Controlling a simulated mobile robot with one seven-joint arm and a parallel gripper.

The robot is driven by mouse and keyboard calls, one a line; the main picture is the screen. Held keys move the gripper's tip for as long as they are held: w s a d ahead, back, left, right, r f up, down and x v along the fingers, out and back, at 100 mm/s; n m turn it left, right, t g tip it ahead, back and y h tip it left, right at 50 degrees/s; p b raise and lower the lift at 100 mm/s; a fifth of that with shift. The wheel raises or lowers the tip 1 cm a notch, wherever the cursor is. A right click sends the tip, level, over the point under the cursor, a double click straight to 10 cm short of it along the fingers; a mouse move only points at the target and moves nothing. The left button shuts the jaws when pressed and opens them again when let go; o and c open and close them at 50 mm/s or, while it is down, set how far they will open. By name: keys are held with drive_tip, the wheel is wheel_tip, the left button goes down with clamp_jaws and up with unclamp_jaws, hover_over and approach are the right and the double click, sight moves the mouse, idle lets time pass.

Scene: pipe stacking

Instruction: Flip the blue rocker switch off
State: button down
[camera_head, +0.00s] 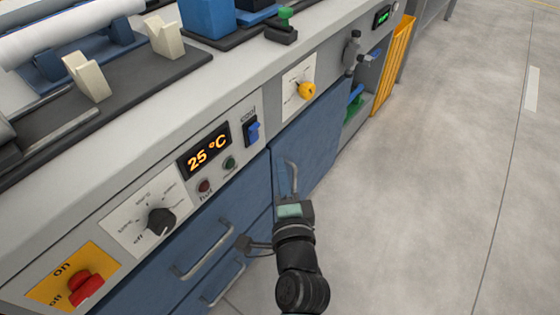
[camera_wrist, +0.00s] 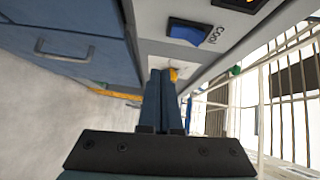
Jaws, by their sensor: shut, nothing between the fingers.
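The blue rocker switch (camera_head: 253,131) sits in a dark frame on the light front panel, right of the temperature display, beneath the word "cool". In the wrist view the switch (camera_wrist: 188,32) is at the top, beside the "cool" label. My gripper (camera_wrist: 168,74) is shut and empty, its two fingers side by side, below the switch in that picture and apart from it. In the head view my arm and gripper (camera_head: 291,205) are in front of the blue cabinet, lower right of the switch. The fingertips are hard to make out there.
Left of the switch are a display (camera_head: 204,150) reading 25 °C, a green button (camera_head: 229,163), a red button (camera_head: 204,186), a black dial (camera_head: 160,221) and a red switch (camera_head: 85,288). A yellow knob (camera_head: 307,90) is to the right. Drawer handles (camera_head: 205,250) stick out below. The floor (camera_head: 430,190) is clear.

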drive_tip(key=s+f, duration=0.1)
drive_tip(key=s, duration=0.6)
drive_tip(key=shift+s+d+f+b, duration=0.15)
drive_tip(key=shift+s+d+b, duration=0.05)
drive_tip(key=shift+d+b, duration=0.1)
